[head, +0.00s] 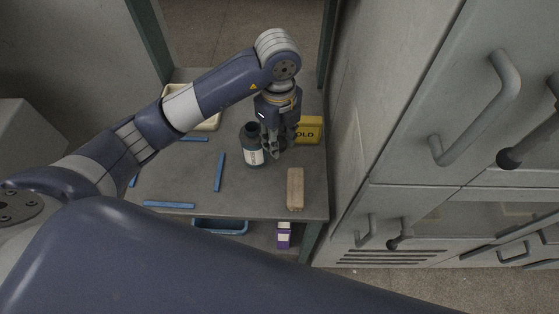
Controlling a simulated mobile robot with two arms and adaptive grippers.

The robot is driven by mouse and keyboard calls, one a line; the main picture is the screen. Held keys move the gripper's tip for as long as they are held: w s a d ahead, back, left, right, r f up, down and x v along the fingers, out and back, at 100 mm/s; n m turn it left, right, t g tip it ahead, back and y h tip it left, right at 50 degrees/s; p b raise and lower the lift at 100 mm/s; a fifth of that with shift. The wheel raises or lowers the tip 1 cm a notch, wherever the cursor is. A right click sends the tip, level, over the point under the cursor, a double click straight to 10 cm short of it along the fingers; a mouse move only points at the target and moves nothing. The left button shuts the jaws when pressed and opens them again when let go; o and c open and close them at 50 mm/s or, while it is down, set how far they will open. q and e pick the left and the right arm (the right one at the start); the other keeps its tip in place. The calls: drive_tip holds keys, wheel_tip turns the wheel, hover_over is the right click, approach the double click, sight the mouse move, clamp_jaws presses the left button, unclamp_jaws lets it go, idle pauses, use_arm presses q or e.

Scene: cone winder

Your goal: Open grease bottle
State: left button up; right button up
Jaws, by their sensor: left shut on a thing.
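The grease bottle (253,153) is dark with a pale label and stands upright on the grey table, left of the yellow box. Its dark neck shows at the top, and no separate cap can be made out on it. My left gripper (273,151) points down just right of the bottle, close beside it. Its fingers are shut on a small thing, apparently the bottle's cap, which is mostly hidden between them. I cannot tell whether the fingers touch the bottle. My right gripper is not in view.
A yellow box (309,131) stands behind the gripper. A wooden block (295,189) and blue strips (219,172) lie on the table (255,193). A cream tray (206,122) is at the back. A blue bin (221,227) and purple box (284,235) sit below. Grey cabinets (400,120) border the right.

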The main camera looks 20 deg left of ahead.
sight(278, 170)
use_arm(q)
wheel_tip(278, 170, down, 11)
drive_tip(key=shift+r+p, duration=0.15)
drive_tip(key=shift+p, duration=0.75)
drive_tip(key=shift+f, duration=0.25)
drive_tip(key=shift+f, duration=0.2)
drive_tip(key=o, duration=1.2)
drive_tip(key=shift+c, duration=0.2)
drive_tip(key=shift+r, duration=0.2)
wheel_tip(278, 170, up, 12)
drive_tip(key=shift+r+b, duration=0.1)
drive_tip(key=shift+b, duration=0.95)
